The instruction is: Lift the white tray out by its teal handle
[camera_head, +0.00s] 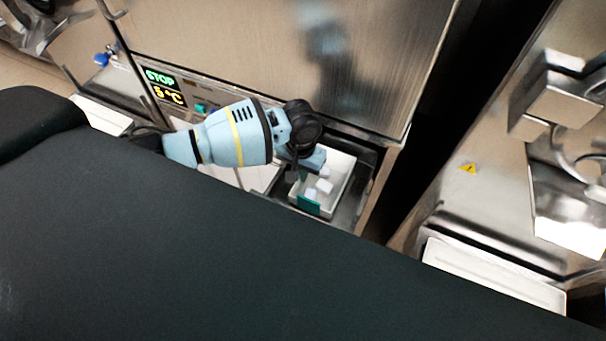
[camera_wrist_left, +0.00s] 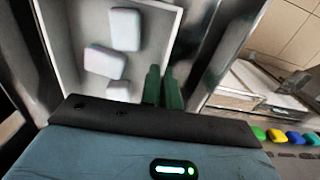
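The white tray (camera_head: 341,173) sits in a dark recess at the foot of the steel machine, with a few white blocks in it. Its teal handle (camera_head: 308,206) is on the near side. My left gripper (camera_head: 303,174) reaches in from the left, over the tray's left part, apart from the handle. In the left wrist view the tray (camera_wrist_left: 165,8) and its blocks lie beyond the dark green fingers (camera_wrist_left: 162,88). The fingers are close together with nothing visible between them. I cannot make out the handle there. My right gripper is not in view.
A display panel (camera_head: 164,87) is on the machine front above the recess. A second steel machine (camera_head: 480,200) stands at the right, with a white tray (camera_head: 490,278) at its foot. Coloured round buttons (camera_wrist_left: 276,135) show in the left wrist view.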

